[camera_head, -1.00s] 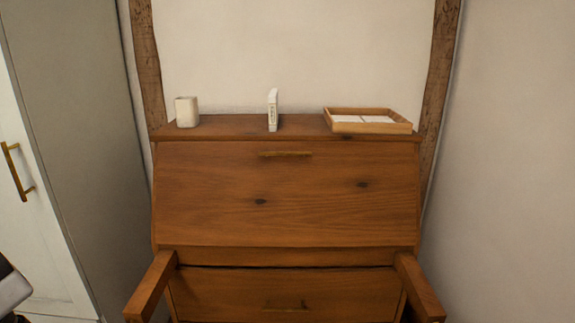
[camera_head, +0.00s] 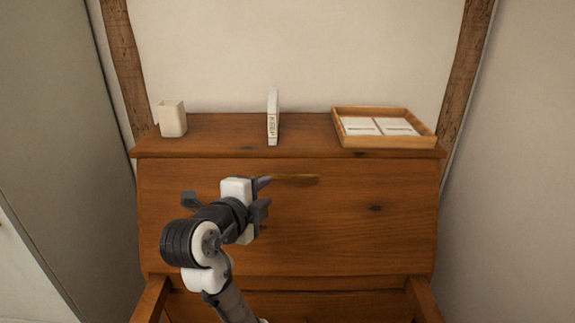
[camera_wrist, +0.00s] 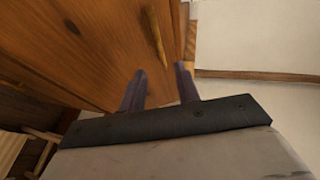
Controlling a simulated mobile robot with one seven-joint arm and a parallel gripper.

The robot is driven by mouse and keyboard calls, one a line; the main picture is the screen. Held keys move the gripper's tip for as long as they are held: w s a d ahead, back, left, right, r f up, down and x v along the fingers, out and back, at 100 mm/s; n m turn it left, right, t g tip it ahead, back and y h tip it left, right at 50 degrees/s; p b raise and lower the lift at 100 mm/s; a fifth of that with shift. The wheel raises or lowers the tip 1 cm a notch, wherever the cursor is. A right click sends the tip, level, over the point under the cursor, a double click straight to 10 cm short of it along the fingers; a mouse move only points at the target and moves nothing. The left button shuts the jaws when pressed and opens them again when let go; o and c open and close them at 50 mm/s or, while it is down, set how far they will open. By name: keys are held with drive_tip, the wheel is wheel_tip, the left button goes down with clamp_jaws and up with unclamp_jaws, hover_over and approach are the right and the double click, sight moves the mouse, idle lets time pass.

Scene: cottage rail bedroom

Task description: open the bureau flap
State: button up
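The bureau flap (camera_head: 340,215) is the sloping brown wooden front panel of the bureau. It is shut. Its thin brass bar handle (camera_head: 298,179) lies level near the flap's top edge, its left end hidden behind my gripper. My gripper (camera_head: 264,194) is in front of the flap, by the handle's left end. In the wrist view, the two dark fingers (camera_wrist: 160,80) are apart with nothing between them. There the handle (camera_wrist: 157,40) appears just beyond the fingertips, roughly in line with the gap. I cannot tell whether they touch it.
On the bureau top (camera_head: 225,128) stand a pale cup (camera_head: 172,119), a narrow white upright item (camera_head: 272,118) and a wooden tray (camera_head: 390,142) with white cards. Two wooden supports (camera_head: 423,300) jut out below the flap. A pale cabinet (camera_head: 45,150) stands left; a wall is right.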

sight(288, 177)
drive_tip(key=p+x, duration=0.3)
drive_tip(key=x, duration=1)
drive_tip(key=shift+w+d+f, duration=0.15)
drive_tip(key=shift+w+d, duration=0.05)
drive_tip(key=shift+d, duration=0.05)
clamp_jaws()
